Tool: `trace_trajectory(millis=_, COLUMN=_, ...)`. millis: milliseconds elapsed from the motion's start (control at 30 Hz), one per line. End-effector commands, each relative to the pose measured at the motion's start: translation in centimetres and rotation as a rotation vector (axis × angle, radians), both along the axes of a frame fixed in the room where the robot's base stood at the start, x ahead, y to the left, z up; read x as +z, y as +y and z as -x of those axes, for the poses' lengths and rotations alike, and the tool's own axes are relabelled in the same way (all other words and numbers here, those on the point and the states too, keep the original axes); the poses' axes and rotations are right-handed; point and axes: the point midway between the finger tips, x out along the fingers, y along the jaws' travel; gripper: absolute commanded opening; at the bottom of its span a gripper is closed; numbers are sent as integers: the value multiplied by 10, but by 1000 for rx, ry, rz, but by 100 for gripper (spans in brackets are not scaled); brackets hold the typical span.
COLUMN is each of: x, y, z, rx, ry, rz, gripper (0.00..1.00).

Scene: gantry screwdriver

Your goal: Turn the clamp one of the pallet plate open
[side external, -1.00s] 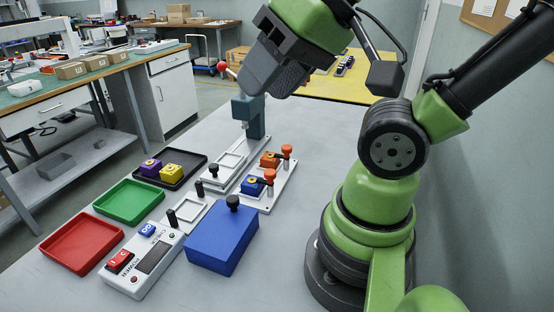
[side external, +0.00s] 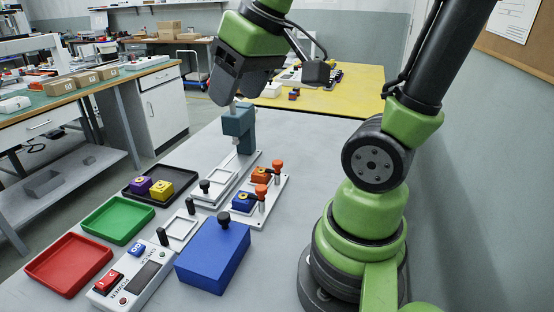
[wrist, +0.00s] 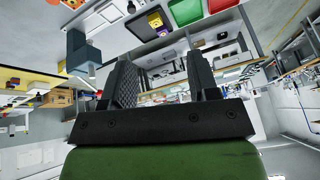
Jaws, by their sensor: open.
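The white pallet plate (side external: 270,205) lies on the grey table in the side view. It carries an orange block (side external: 260,176) and a blue block (side external: 243,203). Two clamps with orange-red knobs on dark posts stand by the blocks, a rear clamp (side external: 277,166) and a front clamp (side external: 261,191). I cannot tell which is clamp one. My gripper (side external: 224,88) is high above the table, behind and left of the plate, apart from the clamps. In the wrist view my gripper (wrist: 163,75) is open, with nothing between its fingers.
The teal screwdriver stand (side external: 239,126) rises close below my gripper. A blue box (side external: 212,258), a switch box (side external: 135,280), a black tray (side external: 130,192) with purple and yellow blocks, a green tray (side external: 118,220) and a red tray (side external: 68,264) crowd the left.

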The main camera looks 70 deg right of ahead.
Motion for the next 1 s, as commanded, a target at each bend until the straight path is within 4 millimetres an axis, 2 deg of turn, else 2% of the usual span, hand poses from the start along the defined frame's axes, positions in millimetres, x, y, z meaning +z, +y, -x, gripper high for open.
trace_trajectory(millis=33, x=-8, y=-20, z=-12, rx=-1, ry=55, rz=27, gripper=55)
trace_trajectory(millis=100, x=-20, y=-48, z=-24, rx=26, ry=123, rz=65, gripper=55)
trace_trajectory(millis=200, x=-44, y=-90, z=-34, rx=71, ry=221, rz=97, gripper=55)
trace_trajectory(millis=400, x=-99, y=-166, z=-28, rx=173, ry=379, rz=96, gripper=55)
trace_trajectory(millis=500, x=-120, y=-189, z=-20, rx=216, ry=424, rz=81, gripper=55)
trace_trajectory(millis=600, x=-133, y=-201, z=-14, rx=243, ry=446, rz=71, gripper=55)
trace_trajectory(millis=700, x=-141, y=-205, z=-11, rx=257, ry=456, rz=67, gripper=55)
trace_trajectory(millis=833, x=-155, y=-205, z=-11, rx=260, ry=458, rz=64, gripper=55)
trace_trajectory(millis=1000, x=-188, y=-204, z=-11, rx=260, ry=459, rz=63, gripper=55)
